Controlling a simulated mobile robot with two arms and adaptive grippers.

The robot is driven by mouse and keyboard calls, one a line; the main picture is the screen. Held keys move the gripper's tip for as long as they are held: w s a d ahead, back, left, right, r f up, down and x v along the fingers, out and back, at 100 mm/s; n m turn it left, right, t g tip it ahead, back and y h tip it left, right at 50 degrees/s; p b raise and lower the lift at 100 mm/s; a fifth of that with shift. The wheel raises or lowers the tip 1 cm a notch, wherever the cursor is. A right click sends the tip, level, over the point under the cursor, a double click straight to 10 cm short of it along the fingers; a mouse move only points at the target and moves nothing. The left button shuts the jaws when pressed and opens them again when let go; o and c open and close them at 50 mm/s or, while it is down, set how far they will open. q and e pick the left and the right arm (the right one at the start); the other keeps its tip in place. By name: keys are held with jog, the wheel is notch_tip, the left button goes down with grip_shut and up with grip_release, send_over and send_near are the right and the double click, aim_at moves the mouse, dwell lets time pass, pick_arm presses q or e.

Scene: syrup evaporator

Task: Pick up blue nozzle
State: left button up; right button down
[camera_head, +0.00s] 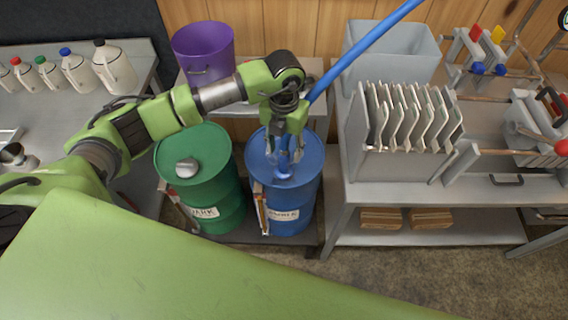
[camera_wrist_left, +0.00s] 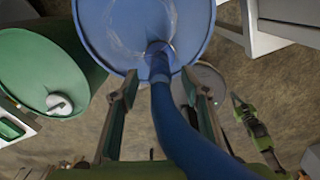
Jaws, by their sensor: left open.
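The blue nozzle (camera_head: 284,164) stands on the lid of the blue barrel (camera_head: 312,160), joined to a blue hose (camera_head: 365,42) that runs up to the upper right. In the left wrist view the nozzle (camera_wrist_left: 158,62) meets the lid just beyond my fingertips. My left gripper (camera_head: 289,140) points down over the barrel. Its fingers are open, one on each side of the blue nozzle or hose, with gaps visible in the left wrist view (camera_wrist_left: 160,82). A green and black part (camera_wrist_left: 250,120), possibly my right gripper, shows small at the right of that view; its jaws are unclear.
A green barrel (camera_head: 190,150) stands left of the blue one. A purple bucket (camera_head: 203,55) is behind it. A metal bench (camera_head: 385,190) with a plate rack (camera_head: 405,120) stands close on the right. A left table (camera_head: 60,105) holds several bottles.

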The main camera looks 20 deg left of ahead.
aim_at(284, 159)
pick_arm(q)
jog(key=f, duration=0.2)
jog(key=f+p, duration=0.1)
jog(key=shift+s+f, duration=0.2)
jog(key=shift+f, duration=0.5)
grip_shut()
jog(key=shift+w+r, duration=0.1)
jog(key=shift+r, duration=0.15)
notch_tip(284, 159, up, 8)
jog(key=shift+r+b, duration=0.25)
jog(key=shift+b, duration=0.8)
jog(key=shift+r, duration=0.6)
